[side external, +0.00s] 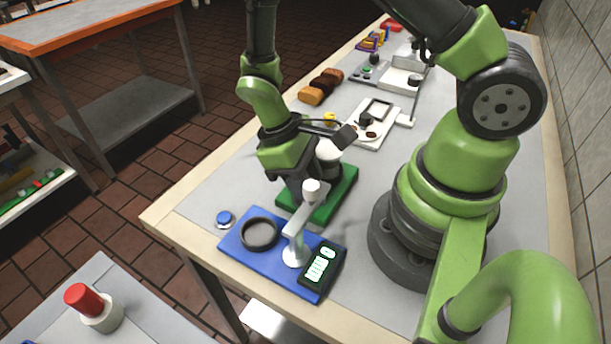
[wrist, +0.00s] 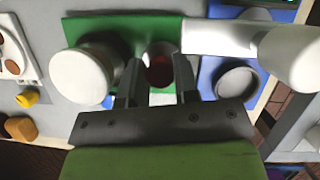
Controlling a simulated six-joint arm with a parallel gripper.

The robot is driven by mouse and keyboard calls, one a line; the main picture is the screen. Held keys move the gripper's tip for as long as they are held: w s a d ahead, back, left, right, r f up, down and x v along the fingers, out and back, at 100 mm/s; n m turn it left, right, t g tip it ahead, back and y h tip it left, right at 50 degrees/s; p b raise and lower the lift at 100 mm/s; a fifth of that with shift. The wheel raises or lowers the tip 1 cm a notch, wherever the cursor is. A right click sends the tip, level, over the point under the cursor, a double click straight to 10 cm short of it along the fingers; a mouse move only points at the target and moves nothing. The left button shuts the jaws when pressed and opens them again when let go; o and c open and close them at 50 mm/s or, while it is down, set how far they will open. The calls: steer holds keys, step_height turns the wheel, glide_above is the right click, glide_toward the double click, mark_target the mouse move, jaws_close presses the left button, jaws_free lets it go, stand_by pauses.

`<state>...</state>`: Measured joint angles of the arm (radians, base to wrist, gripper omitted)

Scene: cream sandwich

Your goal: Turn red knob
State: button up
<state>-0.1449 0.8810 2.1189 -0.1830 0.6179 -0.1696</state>
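A dark red round knob (wrist: 159,74) shows in the wrist view over the green board (wrist: 120,25), in shadow between my two fingers. My gripper (wrist: 158,68) is open, one finger on each side of the knob. I cannot tell whether the fingers touch it. In the side view my gripper (side external: 301,192) points down over the green board (side external: 345,190), and the knob there is hidden by the gripper and a white post. Another red knob or button (side external: 84,299) stands on a white round base on the separate grey table at the lower left.
A white round-topped part (wrist: 82,77) stands close beside the fingers on the green board. A blue board (side external: 270,270) with a black ring (side external: 259,233), white post (side external: 297,250) and display (side external: 323,265) lies in front. Brown blocks (side external: 322,86) and other stations stand farther back.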

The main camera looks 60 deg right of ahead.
steer(key=shift+c, duration=0.5)
steer(key=shift+m, duration=0.3)
steer(key=m+y, duration=0.2)
steer(key=m, duration=0.2)
steer(key=shift+m, duration=0.3)
steer(key=m+y, duration=0.1)
steer(key=m, duration=0.1)
steer(key=m+t+y, duration=0.1)
steer(key=m, duration=0.2)
steer(key=shift+m, duration=0.4)
steer(key=o, duration=0.9)
